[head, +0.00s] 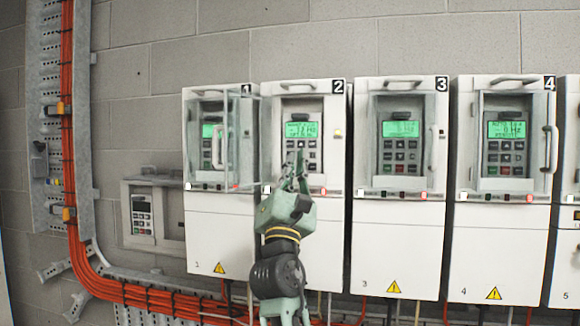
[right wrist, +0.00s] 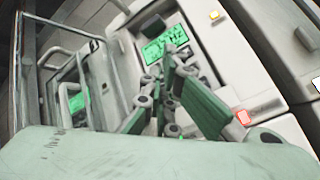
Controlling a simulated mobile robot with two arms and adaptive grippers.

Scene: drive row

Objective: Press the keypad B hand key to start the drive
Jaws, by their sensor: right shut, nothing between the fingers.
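The drive cabinet numbered 2 (head: 305,235) stands in the row, with its keypad (head: 313,155) and a lit green display (head: 302,130). Its clear cover (head: 238,140) appears swung open to the left, in front of drive 1. My right gripper (head: 294,170) is shut and empty in front of the lower left of this keypad, hiding some of its keys. In the right wrist view the fingers (right wrist: 168,85) point at the keypad below the green display (right wrist: 166,44); I cannot tell whether they touch it. No letter B is readable. My left gripper is not in view.
Drives 1 (head: 215,230), 3 (head: 395,235) and 4 (head: 500,240) stand close alongside. Drives 3 and 4 have their covers shut. A small keypad (head: 142,215) sits in a wall box at left. Orange cables (head: 68,150) run down and along below.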

